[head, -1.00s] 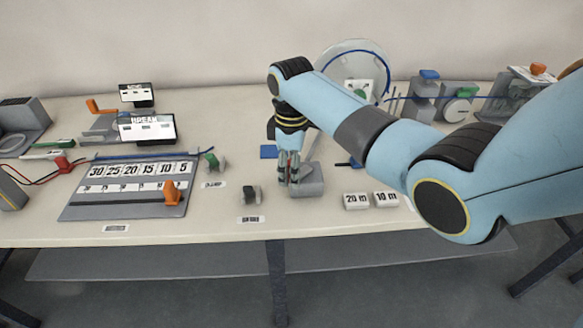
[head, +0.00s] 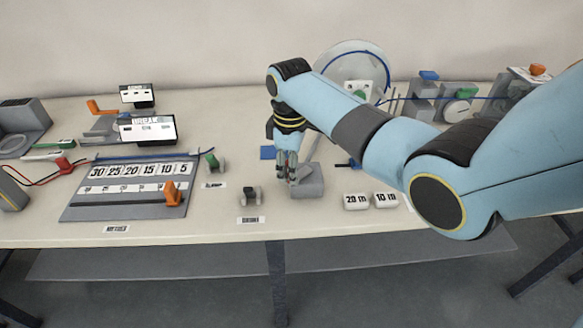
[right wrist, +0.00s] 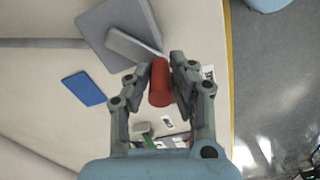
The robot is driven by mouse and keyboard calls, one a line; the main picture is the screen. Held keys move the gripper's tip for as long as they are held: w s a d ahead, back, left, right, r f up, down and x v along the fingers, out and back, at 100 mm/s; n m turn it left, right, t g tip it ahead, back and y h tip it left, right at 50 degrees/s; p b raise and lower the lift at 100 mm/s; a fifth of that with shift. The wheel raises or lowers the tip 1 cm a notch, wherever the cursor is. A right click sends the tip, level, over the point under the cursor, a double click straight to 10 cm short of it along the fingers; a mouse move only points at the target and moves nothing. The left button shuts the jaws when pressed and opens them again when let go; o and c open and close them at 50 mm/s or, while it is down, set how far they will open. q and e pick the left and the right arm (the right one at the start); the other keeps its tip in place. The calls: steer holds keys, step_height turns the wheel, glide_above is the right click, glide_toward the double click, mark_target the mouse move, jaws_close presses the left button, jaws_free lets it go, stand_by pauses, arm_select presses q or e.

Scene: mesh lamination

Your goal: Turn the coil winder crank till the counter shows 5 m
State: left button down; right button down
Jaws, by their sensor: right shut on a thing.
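A grey block (head: 309,187) stands near the front middle of the table with a grey crank arm above it. In the right wrist view the crank's light grey arm (right wrist: 132,46) reaches over the dark grey block (right wrist: 112,24). A red handle (right wrist: 159,84) sits at the arm's end. My right gripper (head: 286,175) is shut on this red handle, which stands between its fingers (right wrist: 160,80). In the head view the fingers hide the handle. A reel with blue wire (head: 345,62) stands at the back. I cannot read any metre count. My left gripper is not in view.
A grey board (head: 130,208) with number labels and an orange clamp (head: 171,194) lies left. White 20 m (head: 356,201) and 10 m (head: 386,199) tags lie right of the block. A blue pad (head: 268,152) lies behind the gripper.

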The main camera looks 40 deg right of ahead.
steer(key=shift+w+r+m+p, duration=0.15)
steer(key=shift+w+m+p, duration=0.35)
steer(key=shift+m, duration=0.6)
steer(key=shift+w+m, duration=0.45)
steer(key=shift+m, duration=0.45)
steer(key=w+m, duration=0.1)
steer(key=m, duration=0.1)
steer(key=w+d+m, duration=0.1)
steer(key=m, duration=0.1)
steer(key=shift+m+p, duration=0.3)
steer(key=shift+p, duration=0.1)
steer(key=m, duration=0.2)
steer(key=w+d+m, duration=0.1)
steer(key=m, duration=0.1)
steer(key=shift+w+d+m, duration=0.15)
steer(key=shift+d+m, duration=0.05)
steer(key=shift+m, duration=0.1)
steer(key=shift+w+d+m, duration=0.2)
steer(key=shift+d+m, duration=0.35)
steer(key=shift+m, duration=0.7)
steer(key=shift+w+d+m, duration=0.15)
steer(key=shift+d+m, duration=0.35)
steer(key=shift+m, duration=0.75)
steer(key=c, duration=1.2)
jaws_free()
steer(key=shift+o, duration=0.2)
